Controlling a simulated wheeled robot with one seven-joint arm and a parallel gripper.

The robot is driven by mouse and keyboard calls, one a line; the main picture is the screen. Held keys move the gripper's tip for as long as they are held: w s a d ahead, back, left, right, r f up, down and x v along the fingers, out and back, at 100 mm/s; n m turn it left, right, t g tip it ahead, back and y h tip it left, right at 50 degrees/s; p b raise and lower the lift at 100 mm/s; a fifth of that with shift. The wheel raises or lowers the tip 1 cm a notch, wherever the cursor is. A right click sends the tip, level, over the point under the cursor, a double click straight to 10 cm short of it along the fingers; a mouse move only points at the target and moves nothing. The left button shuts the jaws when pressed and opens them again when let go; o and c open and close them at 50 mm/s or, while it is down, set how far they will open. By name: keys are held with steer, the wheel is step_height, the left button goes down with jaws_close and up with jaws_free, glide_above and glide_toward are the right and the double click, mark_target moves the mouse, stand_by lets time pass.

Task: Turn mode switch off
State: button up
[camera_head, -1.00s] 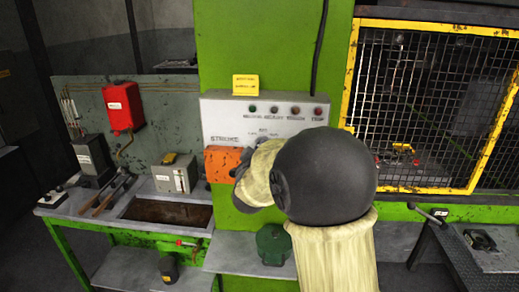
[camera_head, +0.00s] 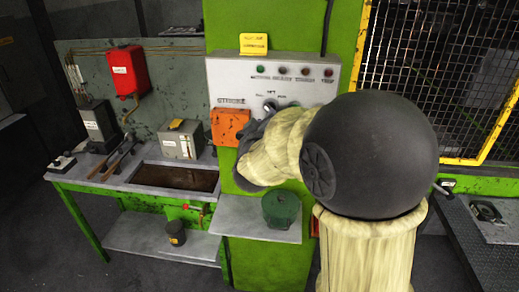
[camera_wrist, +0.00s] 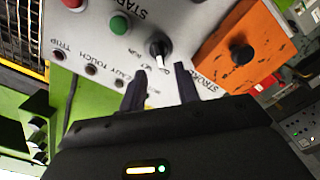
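The mode switch is a black rotary knob (camera_wrist: 160,47) with a white pointer mark, on the light grey control panel (camera_wrist: 192,18). In the head view the knob (camera_head: 269,106) shows just above my wrist, on the panel (camera_head: 225,78). Small lettering sits around it, only partly readable. My gripper (camera_wrist: 161,84) is open, its two dark fingers apart with nothing between them. The fingertips point at the panel just short of the knob in the wrist view; I see no contact. In the head view my arm hides the fingers and the lower panel.
An orange box (camera_head: 230,126) with a black button (camera_wrist: 242,55) is beside the knob. A green button (camera_wrist: 120,25) and a row of indicator lamps (camera_head: 284,70) are on the panel. A green pot (camera_head: 281,208) stands on the shelf below. A yellow-framed mesh guard (camera_head: 440,80) stands right.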

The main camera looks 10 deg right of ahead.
steer(key=b+v, duration=0.2)
steer(key=v, duration=1)
steer(key=shift+w+f, duration=0.1)
step_height(320, 180, down, 13)
steer(key=g+y, duration=0.5)
steer(key=y, duration=0.1)
steer(key=s+d+f+m+g, duration=0.2)
steer(key=s+d+f+g, duration=0.1)
steer(key=s+f+g, duration=0.1)
steer(key=s+d+f+m+g, duration=0.2)
steer(key=s+f+m+g, duration=0.1)
steer(key=s+f+g, duration=0.2)
steer(key=s+f, duration=0.2)
steer(key=s, duration=0.2)
steer(key=shift+d+f+m+g, duration=0.2)
steer(key=shift+d+m+g, duration=0.1)
steer(key=shift+d, duration=0.05)
